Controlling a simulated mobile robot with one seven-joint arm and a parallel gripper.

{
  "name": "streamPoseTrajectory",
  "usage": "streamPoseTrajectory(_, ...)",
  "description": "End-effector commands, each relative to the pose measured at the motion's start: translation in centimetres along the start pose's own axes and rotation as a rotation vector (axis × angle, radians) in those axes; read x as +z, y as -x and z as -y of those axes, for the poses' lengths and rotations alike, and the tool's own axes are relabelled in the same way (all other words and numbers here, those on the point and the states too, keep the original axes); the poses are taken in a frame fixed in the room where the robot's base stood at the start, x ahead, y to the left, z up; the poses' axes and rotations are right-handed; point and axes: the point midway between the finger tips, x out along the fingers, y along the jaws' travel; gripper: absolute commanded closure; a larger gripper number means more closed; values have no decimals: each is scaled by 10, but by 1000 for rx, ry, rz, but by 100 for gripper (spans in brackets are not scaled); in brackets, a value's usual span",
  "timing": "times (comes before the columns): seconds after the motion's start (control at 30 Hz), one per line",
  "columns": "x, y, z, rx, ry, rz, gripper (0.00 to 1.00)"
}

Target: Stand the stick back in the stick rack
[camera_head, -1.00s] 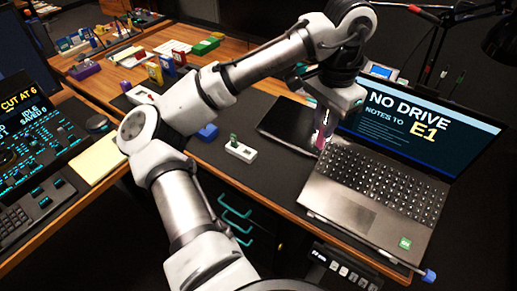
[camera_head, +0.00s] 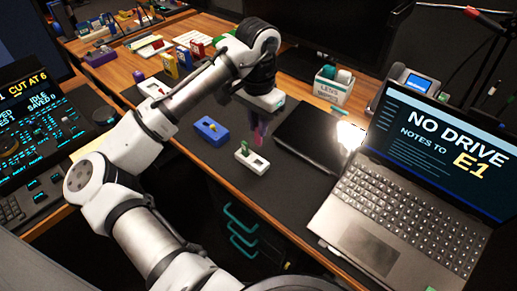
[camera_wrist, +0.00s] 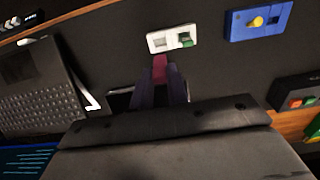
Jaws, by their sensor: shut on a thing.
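My gripper (camera_head: 257,122) is shut on a small magenta stick (camera_wrist: 160,67), which points out beyond the fingertips. The white stick rack (camera_head: 256,164) lies on the dark desk mat, just below my gripper in the head view. A green stick (camera_head: 243,147) stands in one of its slots; the other slot looks empty. In the wrist view the rack (camera_wrist: 172,47) is just ahead of the magenta stick's tip, with the empty slot (camera_wrist: 157,42) on the left and the green stick on the right. The stick appears to be above the mat, apart from the rack.
A blue block (camera_head: 211,131) with a yellow knob sits near the rack. A flat black pad (camera_head: 305,137) and an open laptop (camera_head: 400,205) lie to the right. A labelled box (camera_head: 333,87) stands behind. The mat in front of the rack is clear.

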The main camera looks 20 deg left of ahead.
Motion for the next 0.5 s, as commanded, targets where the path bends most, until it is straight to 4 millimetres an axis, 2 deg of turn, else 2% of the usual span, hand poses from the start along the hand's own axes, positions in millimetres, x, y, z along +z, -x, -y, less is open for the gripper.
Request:
streamPoseTrajectory(0.1, 1, -28, 0, 0, 1, 3, 100)
streamPoseTrajectory(0.2, 0, -44, 0, 0, 0, 1, 100)
streamPoseTrajectory(0.5, 0, -70, 0, 1, 0, 1, 100)
